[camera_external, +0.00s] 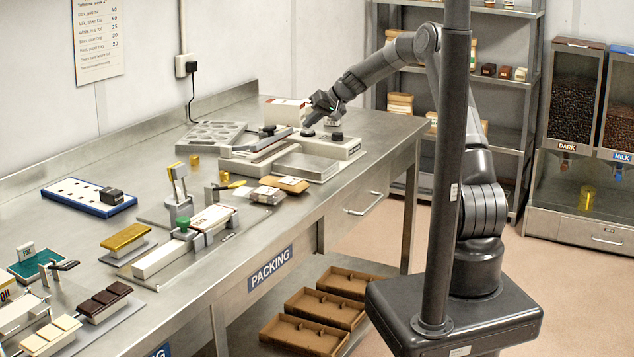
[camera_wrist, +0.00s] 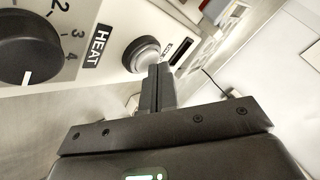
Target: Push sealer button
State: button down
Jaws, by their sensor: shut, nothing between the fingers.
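The sealer (camera_external: 318,165) is a pale machine with a long arm on the packing bench. My gripper (camera_wrist: 158,72) is shut and empty. In the wrist view its fingertips lie at the button's lower right edge; I cannot tell whether they touch. In the external view my gripper (camera_external: 308,122) is just above the sealer's control end, close to the button (camera_external: 307,132).
A grey mould tray (camera_external: 211,136) lies left of the sealer. Wrapped packs (camera_external: 285,184) lie in front of it, and a white-and-red box (camera_external: 286,110) stands behind. Bench right of the sealer is mostly clear. A black plug cable (camera_external: 191,95) hangs at the wall.

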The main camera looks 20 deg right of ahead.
aim_at(311, 130)
jog(key=shift+f, duration=0.1)
dwell(0.3)
jog(key=shift+r, duration=0.5)
jog(key=shift+r, duration=2.95)
